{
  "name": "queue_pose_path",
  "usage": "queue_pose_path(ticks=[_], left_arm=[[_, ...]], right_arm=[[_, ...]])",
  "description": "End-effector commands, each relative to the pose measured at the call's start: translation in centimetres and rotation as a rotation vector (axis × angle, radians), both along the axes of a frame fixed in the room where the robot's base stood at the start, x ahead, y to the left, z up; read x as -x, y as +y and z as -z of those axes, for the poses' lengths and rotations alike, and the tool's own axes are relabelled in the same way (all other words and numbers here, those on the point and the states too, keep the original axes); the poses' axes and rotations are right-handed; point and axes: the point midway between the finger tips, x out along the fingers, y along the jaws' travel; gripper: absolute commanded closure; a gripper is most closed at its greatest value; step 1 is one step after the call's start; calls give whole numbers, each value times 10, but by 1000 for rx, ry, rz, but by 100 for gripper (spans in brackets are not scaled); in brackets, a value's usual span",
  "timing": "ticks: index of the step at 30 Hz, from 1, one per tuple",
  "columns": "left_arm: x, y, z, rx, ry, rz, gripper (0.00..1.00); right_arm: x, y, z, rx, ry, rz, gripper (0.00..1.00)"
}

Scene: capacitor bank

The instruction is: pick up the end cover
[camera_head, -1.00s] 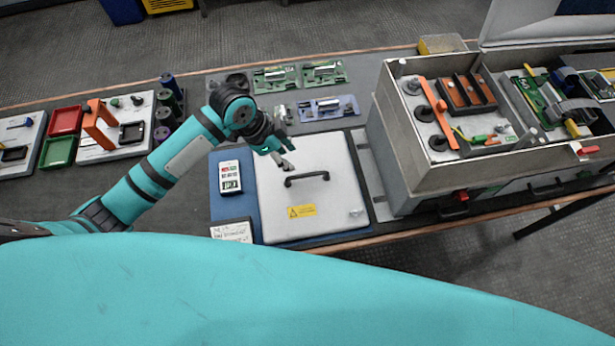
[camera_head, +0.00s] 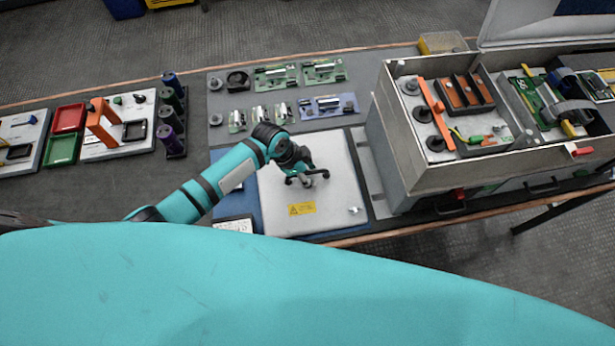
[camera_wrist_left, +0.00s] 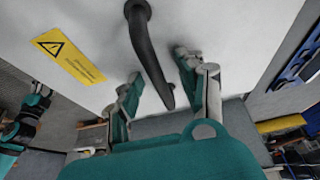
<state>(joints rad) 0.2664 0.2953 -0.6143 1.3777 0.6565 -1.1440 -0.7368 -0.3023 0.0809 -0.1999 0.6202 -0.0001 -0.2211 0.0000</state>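The end cover (camera_head: 335,200) is a pale square panel lying flat on a blue mat, with a black bar handle (camera_head: 323,172) and a yellow warning label (camera_head: 301,209). My left gripper (camera_head: 304,178) is over the handle and partly hides it. In the left wrist view, the cover (camera_wrist_left: 225,25) fills the upper picture. My left gripper (camera_wrist_left: 158,67) is open there, with one finger on each side of the handle (camera_wrist_left: 147,45) and visible gaps between. Whether the fingertips touch the cover is unclear. My right gripper is not in view.
An open metal cabinet (camera_head: 490,165) with parts inside stands close to the right of the cover. Several circuit boards (camera_head: 325,71) lie behind it. Purple and green cylinders (camera_head: 170,130) and small trays (camera_head: 62,149) are at left.

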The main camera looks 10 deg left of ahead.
Motion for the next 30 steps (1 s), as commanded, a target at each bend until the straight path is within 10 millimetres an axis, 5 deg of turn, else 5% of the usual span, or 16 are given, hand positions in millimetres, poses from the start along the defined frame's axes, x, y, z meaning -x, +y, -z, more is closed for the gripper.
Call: queue_pose_path(ticks=[6, 15, 30], left_arm=[[0, 0, 0, 0, -1, 0, 61], [0, 0, 0, 0, -1, 0, 100], [-1, 0, -1, 1, -3, 0, 100]], right_arm=[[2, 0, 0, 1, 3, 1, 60], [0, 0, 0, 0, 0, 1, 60], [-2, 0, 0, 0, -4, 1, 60]])
